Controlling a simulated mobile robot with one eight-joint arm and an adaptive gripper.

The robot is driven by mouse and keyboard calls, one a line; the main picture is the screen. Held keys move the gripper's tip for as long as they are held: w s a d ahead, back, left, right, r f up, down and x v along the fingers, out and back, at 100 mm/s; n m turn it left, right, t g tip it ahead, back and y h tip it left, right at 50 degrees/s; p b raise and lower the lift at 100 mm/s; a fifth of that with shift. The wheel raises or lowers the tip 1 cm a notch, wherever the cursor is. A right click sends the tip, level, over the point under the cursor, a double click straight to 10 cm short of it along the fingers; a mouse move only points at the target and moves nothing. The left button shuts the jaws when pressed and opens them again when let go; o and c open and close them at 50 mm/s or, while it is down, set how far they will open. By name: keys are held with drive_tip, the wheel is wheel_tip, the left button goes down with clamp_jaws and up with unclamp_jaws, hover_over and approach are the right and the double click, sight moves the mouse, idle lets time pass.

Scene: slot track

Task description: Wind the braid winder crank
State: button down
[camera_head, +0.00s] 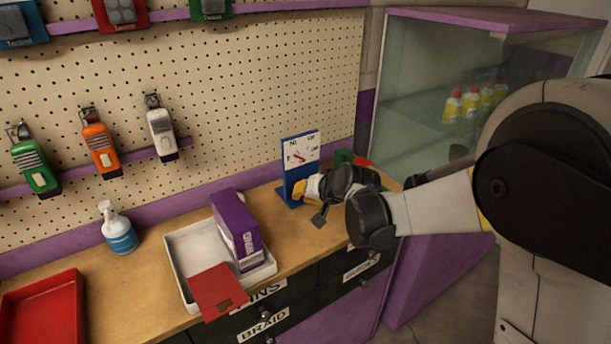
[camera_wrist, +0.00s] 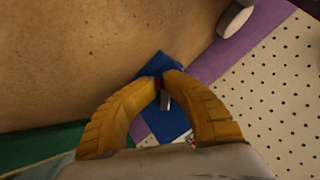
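A blue upright stand (camera_head: 288,180) with a white dial face (camera_head: 300,150) and a red pointer stands on the wooden counter; I take it for the braid winder. My gripper (camera_head: 299,190) is at the lower front of this stand. In the wrist view the yellow fingers of my gripper (camera_wrist: 163,80) curve in, tips nearly together, around a small red and grey metal part, which looks like the crank (camera_wrist: 165,100). The blue stand (camera_wrist: 172,122) shows behind the fingers. The fingers hide most of the crank.
A white tray (camera_head: 185,270) holds a purple box (camera_head: 237,228) and a red card (camera_head: 218,290) to the left. A spray bottle (camera_head: 118,230) and red tray (camera_head: 45,315) are further left. Green and red items sit right behind my gripper. A glass cabinet (camera_head: 420,60) stands right.

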drive_tip(key=shift+a, duration=0.1)
drive_tip(key=shift+a+r, duration=0.1)
drive_tip(key=shift+r, duration=0.1)
drive_tip(key=shift+a+r+p, duration=0.1)
drive_tip(key=shift+r+p, duration=0.25)
drive_tip(key=shift+s+a+r+p, duration=0.1)
drive_tip(key=shift+r+p, duration=0.35)
drive_tip(key=shift+r, duration=0.15)
idle(0.3)
drive_tip(key=shift+r+p, duration=0.4)
drive_tip(key=shift+r, duration=0.1)
